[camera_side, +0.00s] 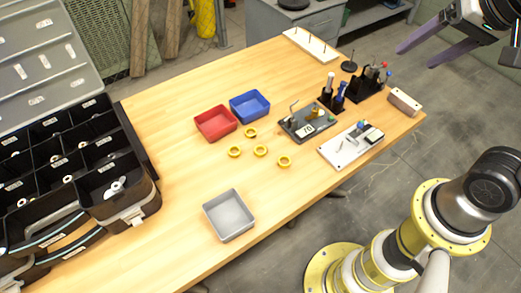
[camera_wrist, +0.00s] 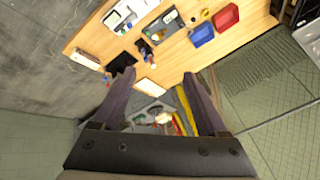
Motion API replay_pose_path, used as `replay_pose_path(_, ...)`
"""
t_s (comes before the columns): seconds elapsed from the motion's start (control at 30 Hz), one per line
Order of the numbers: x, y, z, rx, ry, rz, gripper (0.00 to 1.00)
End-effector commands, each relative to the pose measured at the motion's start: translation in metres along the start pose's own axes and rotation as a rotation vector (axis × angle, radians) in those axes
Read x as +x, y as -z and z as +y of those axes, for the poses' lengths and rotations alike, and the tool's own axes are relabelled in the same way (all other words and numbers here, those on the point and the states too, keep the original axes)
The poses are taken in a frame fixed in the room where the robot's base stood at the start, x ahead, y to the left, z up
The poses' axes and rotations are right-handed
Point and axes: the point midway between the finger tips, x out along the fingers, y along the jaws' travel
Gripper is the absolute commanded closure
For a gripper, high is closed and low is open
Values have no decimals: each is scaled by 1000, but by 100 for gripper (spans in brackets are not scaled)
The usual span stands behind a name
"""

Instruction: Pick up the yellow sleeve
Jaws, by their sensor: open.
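Several yellow ring-shaped sleeves lie apart on the wooden table in the side view: one by the blue tray (camera_side: 250,132), one at the left (camera_side: 234,151), one in the middle (camera_side: 260,150) and one nearest the white plate (camera_side: 284,161). A small yellow piece (camera_side: 315,112) sits on the dark grey fixture (camera_side: 296,126). I cannot tell which one the task means. My gripper (camera_side: 413,57) is open and empty, high beyond the table's right end, well away from the sleeves. In the wrist view my gripper (camera_wrist: 159,73) has its two dark fingers spread with nothing held.
A red tray (camera_side: 216,123), a blue tray (camera_side: 249,107) and a grey tray (camera_side: 229,215) stand on the table. A white fixture plate (camera_side: 350,146) and tool holders (camera_side: 368,84) are at the right. A black compartment case (camera_side: 148,203) fills the left.

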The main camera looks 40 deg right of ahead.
Motion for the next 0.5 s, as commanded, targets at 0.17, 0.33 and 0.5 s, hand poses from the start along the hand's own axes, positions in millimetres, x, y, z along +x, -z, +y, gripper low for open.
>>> replay_pose_path(0.17, 33, 35, -65, 300, -54, -60, 24)
replay_pose_path(0.33, 85, 43, -125, 490, -132, -104, 24)
replay_pose_path(0.5, 153, 22, -176, 584, -229, -136, 24)
